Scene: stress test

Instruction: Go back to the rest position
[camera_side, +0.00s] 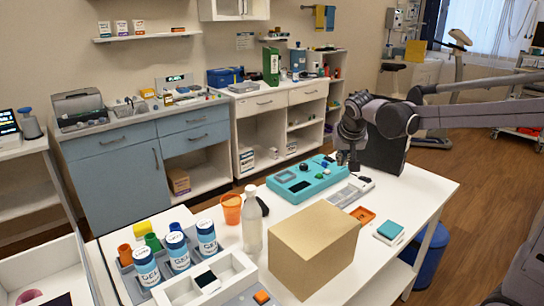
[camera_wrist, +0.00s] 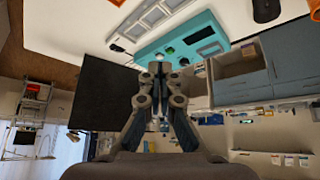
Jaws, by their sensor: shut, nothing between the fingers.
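My gripper (camera_side: 350,158) hangs above the back right of the white table (camera_side: 425,190) in the side view, beside the right end of the teal device (camera_side: 300,183). In the wrist view my gripper (camera_wrist: 158,72) is shut, with its fingers together and nothing between them. The teal device (camera_wrist: 215,38) lies beyond the fingertips there, with dark panels and round knobs. My gripper appears apart from it, though the exact gap is hard to tell.
A cardboard box (camera_side: 312,250), a white bottle (camera_side: 252,222) and an orange cup (camera_side: 231,208) stand on the table. Several labelled jars (camera_side: 206,237) are at front left. A black panel (camera_side: 383,150) stands behind my gripper. A teal-topped block (camera_side: 390,230) lies near the right edge.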

